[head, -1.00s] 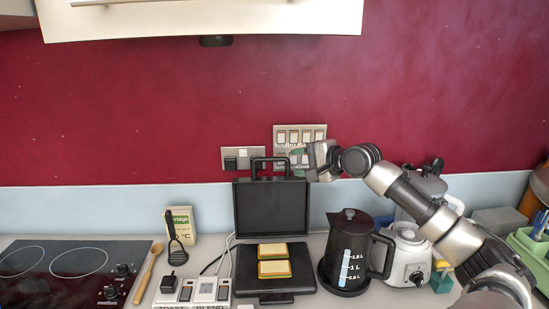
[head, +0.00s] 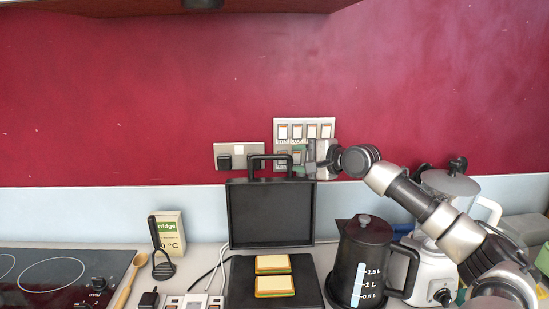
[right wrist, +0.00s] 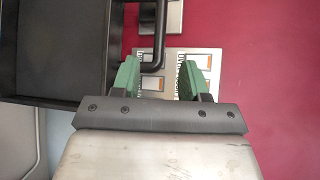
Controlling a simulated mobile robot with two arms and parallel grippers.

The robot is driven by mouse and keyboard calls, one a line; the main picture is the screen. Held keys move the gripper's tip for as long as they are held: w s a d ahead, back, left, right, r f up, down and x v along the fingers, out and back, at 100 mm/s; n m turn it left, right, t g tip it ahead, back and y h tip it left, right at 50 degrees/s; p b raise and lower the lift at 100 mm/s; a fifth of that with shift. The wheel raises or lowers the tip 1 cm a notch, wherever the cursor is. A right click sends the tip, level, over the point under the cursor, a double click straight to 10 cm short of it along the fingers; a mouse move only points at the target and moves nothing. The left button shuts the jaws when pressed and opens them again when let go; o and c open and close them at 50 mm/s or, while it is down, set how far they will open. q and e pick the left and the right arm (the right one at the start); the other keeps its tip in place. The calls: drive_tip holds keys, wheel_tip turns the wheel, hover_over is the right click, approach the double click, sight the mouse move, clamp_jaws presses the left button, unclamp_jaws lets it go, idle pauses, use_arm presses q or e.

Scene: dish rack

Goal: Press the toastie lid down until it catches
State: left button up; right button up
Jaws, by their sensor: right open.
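The black toastie maker stands open on the worktop. Its lid (head: 270,214) is raised upright, with a black looped handle (head: 256,159) on its top edge. Two toasties (head: 273,275) lie side by side on the lower plate (head: 240,280). My right gripper (head: 298,156) is open, with green finger pads, just right of the handle and above the lid's top right corner. In the right wrist view the handle (right wrist: 159,40) lines up with the gap between the open fingers (right wrist: 158,80); I cannot tell if they touch. My left gripper is out of view.
A black jug (head: 365,255) stands close right of the toastie maker, under my right arm, with a white blender (head: 430,265) beyond. Sockets (head: 304,130) are on the wall behind.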

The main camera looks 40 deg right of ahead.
sight(275, 157)
drive_tip(key=p+x, duration=0.4)
drive_tip(key=x, duration=0.3)
drive_tip(key=shift+w+p, duration=0.35)
drive_tip(key=shift+w, duration=0.05)
drive_tip(key=shift+x, duration=0.75)
drive_tip(key=shift+f, duration=0.1)
clamp_jaws()
